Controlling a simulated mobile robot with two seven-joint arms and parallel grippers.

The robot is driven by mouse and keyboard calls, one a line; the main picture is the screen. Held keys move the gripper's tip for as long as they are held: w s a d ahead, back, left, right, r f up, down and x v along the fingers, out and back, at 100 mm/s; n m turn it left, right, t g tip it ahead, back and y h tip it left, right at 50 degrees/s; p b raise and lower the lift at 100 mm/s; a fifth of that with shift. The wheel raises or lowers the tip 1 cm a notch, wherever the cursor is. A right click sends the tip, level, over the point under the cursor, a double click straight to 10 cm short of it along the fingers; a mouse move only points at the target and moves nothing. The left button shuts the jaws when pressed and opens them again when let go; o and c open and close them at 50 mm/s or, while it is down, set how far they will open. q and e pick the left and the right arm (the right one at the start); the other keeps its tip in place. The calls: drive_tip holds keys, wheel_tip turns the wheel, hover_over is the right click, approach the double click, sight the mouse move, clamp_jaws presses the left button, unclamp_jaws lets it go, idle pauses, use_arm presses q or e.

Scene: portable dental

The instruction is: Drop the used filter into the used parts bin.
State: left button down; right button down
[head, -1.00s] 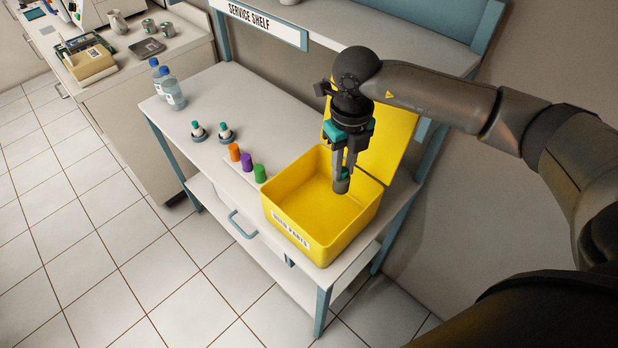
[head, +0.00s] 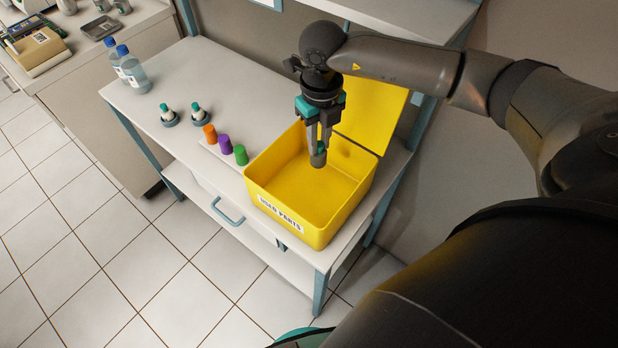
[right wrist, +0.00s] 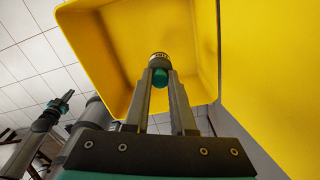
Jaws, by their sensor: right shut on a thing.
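The used parts bin (head: 281,222) is a yellow open box on the bench, with its lid raised at the back and a "USED PARTS" label on its front. My right gripper (head: 318,146) points down over the bin's opening. It is shut on the used filter (head: 318,158), a small dark grey piece with a teal part between the fingertips. In the right wrist view the filter (right wrist: 158,60) is at the fingertips with the yellow bin floor (right wrist: 120,35) beyond it. The bin looks empty otherwise. My left gripper does not show in the head view.
Orange (head: 209,134), purple (head: 225,145) and green (head: 240,155) cylinders stand on a pale strip left of the bin. Two teal-topped pieces (head: 168,116) and two bottles (head: 133,75) stand farther left. The raised lid (head: 372,112) is close behind my gripper.

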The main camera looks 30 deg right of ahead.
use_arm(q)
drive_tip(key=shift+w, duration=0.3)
use_arm(e)
drive_tip(key=shift+f, duration=0.1)
drive_tip(key=c, duration=0.7)
unclamp_jaws()
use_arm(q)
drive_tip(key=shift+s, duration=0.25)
use_arm(e)
drive_tip(key=shift+r, duration=0.25)
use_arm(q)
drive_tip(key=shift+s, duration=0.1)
use_arm(e)
wheel_tip(320, 180, up, 15)
drive_tip(key=shift+f, duration=0.1)
